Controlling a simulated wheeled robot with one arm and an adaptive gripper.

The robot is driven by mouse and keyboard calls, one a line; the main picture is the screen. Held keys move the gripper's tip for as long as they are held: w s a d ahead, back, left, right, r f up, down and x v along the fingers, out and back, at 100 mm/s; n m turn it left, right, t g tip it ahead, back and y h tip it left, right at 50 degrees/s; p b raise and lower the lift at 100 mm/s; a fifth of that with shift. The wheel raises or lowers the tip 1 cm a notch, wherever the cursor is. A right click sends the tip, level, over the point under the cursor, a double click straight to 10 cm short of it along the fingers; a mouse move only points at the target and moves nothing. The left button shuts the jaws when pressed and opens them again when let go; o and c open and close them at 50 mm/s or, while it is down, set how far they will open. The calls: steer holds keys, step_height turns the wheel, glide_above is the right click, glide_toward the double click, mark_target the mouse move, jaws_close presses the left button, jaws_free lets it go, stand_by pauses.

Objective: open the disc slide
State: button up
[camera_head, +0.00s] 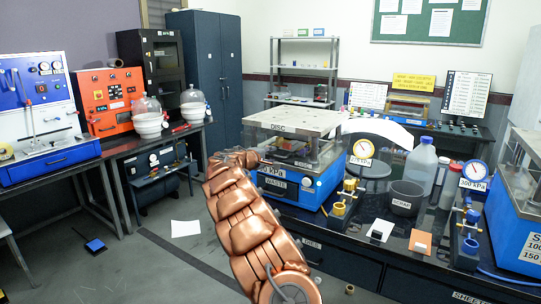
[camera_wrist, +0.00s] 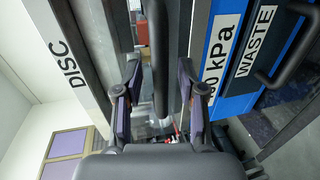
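The disc station is the blue machine with a pale top plate marked DISC (camera_head: 297,122) and clear sides, on the dark bench in the head view. Its DISC label (camera_wrist: 70,65) shows sideways in the wrist view. A dark bar handle (camera_wrist: 159,60) stands upright in the wrist picture. My gripper (camera_wrist: 160,75) is open, with one finger on each side of this bar and gaps visible on both sides. In the head view my copper-coloured arm reaches to the front left of the station and mostly hides the gripper.
A WASTE drawer (camera_wrist: 257,42) with its own dark handle (camera_wrist: 294,50) lies close to the right finger in the wrist view. On the bench right of the station are a dark cup (camera_head: 406,197), a bottle (camera_head: 421,165) and gauges. Open floor lies to the left.

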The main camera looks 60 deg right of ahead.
steer(key=shift+d, duration=0.2)
jaws_close()
stand_by(0.3)
stand_by(0.4)
